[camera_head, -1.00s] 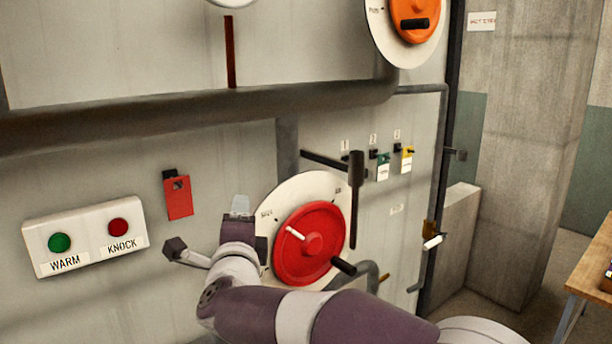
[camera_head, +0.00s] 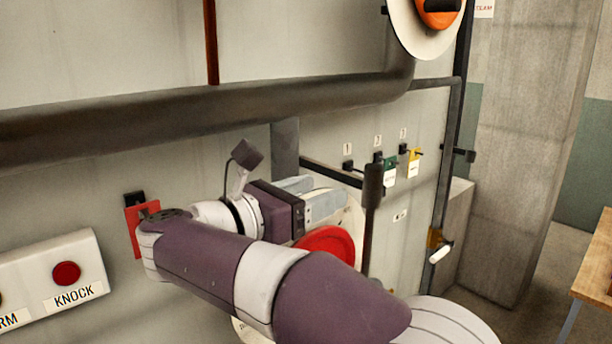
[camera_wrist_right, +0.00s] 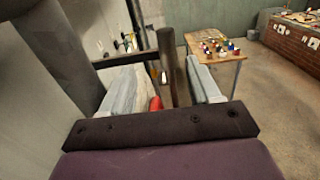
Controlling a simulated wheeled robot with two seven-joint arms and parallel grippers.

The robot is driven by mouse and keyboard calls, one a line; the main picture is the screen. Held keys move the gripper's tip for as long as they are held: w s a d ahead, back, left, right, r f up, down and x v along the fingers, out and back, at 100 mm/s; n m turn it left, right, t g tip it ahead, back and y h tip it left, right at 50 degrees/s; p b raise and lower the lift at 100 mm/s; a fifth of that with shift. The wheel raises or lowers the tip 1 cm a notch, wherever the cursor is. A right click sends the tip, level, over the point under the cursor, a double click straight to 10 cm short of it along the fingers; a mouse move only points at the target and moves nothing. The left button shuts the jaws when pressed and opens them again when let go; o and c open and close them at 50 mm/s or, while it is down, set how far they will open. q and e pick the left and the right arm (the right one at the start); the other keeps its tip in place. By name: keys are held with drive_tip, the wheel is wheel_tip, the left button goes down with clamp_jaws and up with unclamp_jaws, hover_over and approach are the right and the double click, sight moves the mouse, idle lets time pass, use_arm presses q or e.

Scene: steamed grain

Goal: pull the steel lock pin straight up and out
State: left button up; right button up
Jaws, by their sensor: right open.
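My right gripper (camera_head: 325,197) reaches across the wall panel from the left. Its two pale fingers are apart, with the tips just left of an upright dark lever (camera_head: 372,210). In the right wrist view the open fingers (camera_wrist_right: 165,82) stand either side of the line of the dark lever (camera_wrist_right: 169,60); I cannot tell whether they touch it. The red wheel (camera_head: 332,242) is partly covered by my gripper and arm. I cannot make out a steel lock pin for sure; the pale pin on the wheel's face is hidden now. My left gripper is out of view.
A thick pipe (camera_head: 200,112) crosses the panel above my gripper. A red tag (camera_head: 131,240) and the button box (camera_head: 50,270) are at left. Green (camera_head: 389,172) and yellow (camera_head: 413,162) tags hang beyond the lever. A table (camera_head: 595,270) stands far right.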

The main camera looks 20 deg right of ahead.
sight(366, 173)
drive_tip(key=d+p, duration=0.1)
drive_tip(key=d, duration=0.1)
drive_tip(key=d+r+p, duration=0.1)
drive_tip(key=d, duration=0.1)
drive_tip(key=d+p, duration=0.1)
drive_tip(key=d, duration=0.1)
drive_tip(key=shift+w+d+r, duration=0.2)
drive_tip(key=shift+w+d, duration=0.15)
drive_tip(key=w+d, duration=0.1)
drive_tip(key=w+d+p, duration=0.2)
drive_tip(key=d, duration=0.1)
drive_tip(key=shift+d+f, duration=0.1)
drive_tip(key=shift+f, duration=0.25)
drive_tip(key=shift+w+d+f, duration=0.1)
drive_tip(key=shift+d, duration=0.2)
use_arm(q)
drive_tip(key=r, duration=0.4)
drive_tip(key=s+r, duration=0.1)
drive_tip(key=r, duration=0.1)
use_arm(e)
drive_tip(key=shift+s+d, duration=0.2)
